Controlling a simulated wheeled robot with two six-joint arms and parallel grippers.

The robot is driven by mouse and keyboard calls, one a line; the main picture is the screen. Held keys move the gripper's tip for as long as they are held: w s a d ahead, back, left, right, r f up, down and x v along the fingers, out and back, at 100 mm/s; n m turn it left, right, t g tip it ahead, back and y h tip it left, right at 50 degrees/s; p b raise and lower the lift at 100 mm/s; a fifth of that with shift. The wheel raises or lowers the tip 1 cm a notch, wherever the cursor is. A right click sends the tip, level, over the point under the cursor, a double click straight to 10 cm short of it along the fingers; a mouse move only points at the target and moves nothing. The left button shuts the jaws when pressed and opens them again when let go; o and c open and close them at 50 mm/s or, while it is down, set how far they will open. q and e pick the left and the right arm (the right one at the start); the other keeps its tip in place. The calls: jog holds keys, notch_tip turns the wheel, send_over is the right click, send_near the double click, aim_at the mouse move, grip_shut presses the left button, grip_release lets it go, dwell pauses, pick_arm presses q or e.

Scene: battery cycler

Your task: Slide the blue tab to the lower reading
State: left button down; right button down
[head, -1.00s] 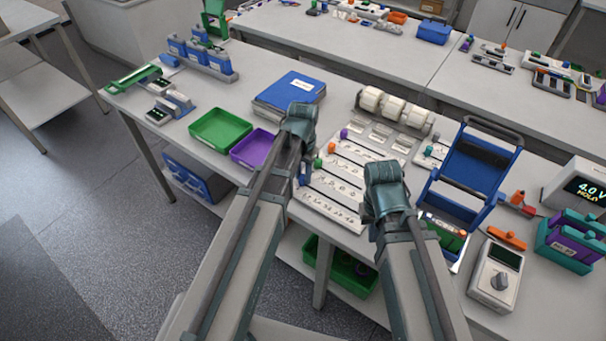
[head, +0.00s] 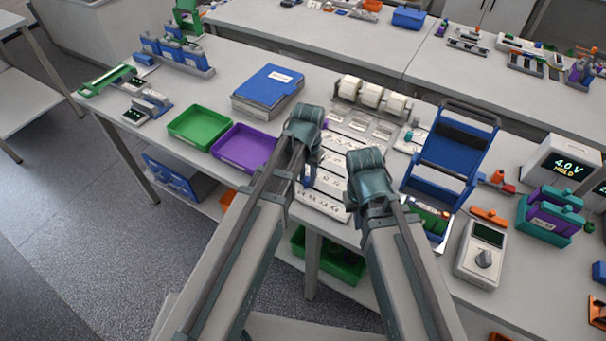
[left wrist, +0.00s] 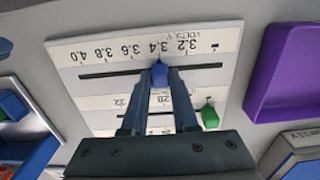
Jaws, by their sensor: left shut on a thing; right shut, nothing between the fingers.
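The blue tab (left wrist: 159,72) sits in the long dark slot of the white volts scale (left wrist: 228,42) in the left wrist view. It stands close to the 3.4 mark, with 3.2 to its right and 3.6 to 4.0 to its left. My left gripper (left wrist: 159,80) is shut on it, a finger on each side. In the head view my left gripper (head: 305,118) is over the white scale strips (head: 325,205), and its hand and arm cover part of them. My right gripper (head: 365,165) is shut and empty, just right of the strips.
A green tab (left wrist: 209,115) is on a neighbouring scale. A purple tray (head: 245,148) and a green tray (head: 200,128) lie to the left. A blue folding stand (head: 450,150), a handheld meter (head: 479,250) and a display reading 4.0 V HOLD (head: 562,165) are to the right.

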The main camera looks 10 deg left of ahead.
aim_at(307, 178)
pick_arm(q)
jog(key=c, duration=0.7)
grip_release()
notch_tip(307, 178, up, 14)
jog(key=p, duration=1.3)
jog(key=shift+f+p, duration=0.1)
jog(key=shift+p, duration=0.3)
pick_arm(e)
notch_tip(307, 178, up, 14)
jog(key=shift+f, duration=0.1)
pick_arm(q)
jog(key=shift+y, duration=0.6)
jog(key=s+d+f+b, duration=0.1)
jog(key=s+f+b, duration=0.1)
jog(key=s, duration=0.2)
jog(key=s+d+f+b, duration=0.1)
jog(key=s+f+b, duration=0.1)
jog(key=s, duration=0.2)
jog(key=s+d+f+b, duration=0.1)
jog(key=s+f+b, duration=0.2)
jog(key=s, duration=0.1)
jog(key=shift+d, duration=0.3)
pick_arm(e)
notch_tip(307, 178, down, 7)
